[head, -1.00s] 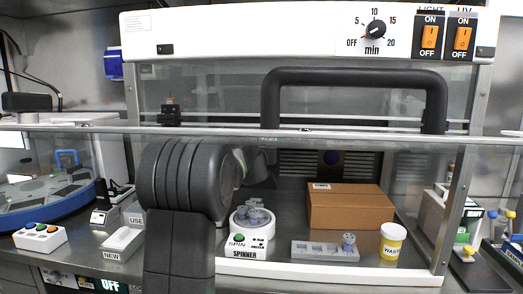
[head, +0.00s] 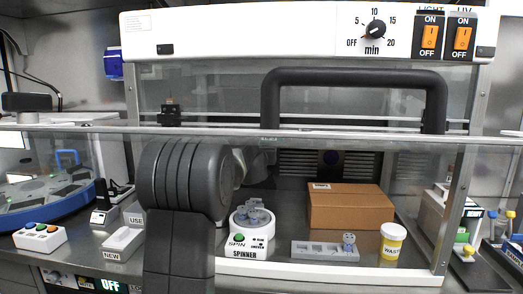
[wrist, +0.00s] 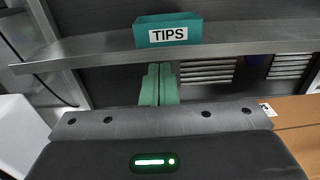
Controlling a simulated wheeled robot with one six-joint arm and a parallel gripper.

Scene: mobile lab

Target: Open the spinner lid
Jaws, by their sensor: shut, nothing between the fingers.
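The spinner (head: 250,249) is a small white unit on the bench inside the cabinet, with a green SPIN button (head: 239,239) on its front. Grey rounded parts (head: 256,217) show on its top; I cannot tell whether a clear lid covers them. My gripper (wrist: 160,85) shows in the wrist view as two green fingers, shut together with nothing between them. They point toward the cabinet's back wall, below a shelf. In the head view my dark arm hides the gripper. The spinner does not show in the wrist view.
A cardboard box (head: 350,207) stands right of the spinner, with a grey rack (head: 325,251) and a yellow WASTE jar (head: 392,243) in front of it. A teal TIPS box (wrist: 168,31) sits on the shelf (wrist: 95,47).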

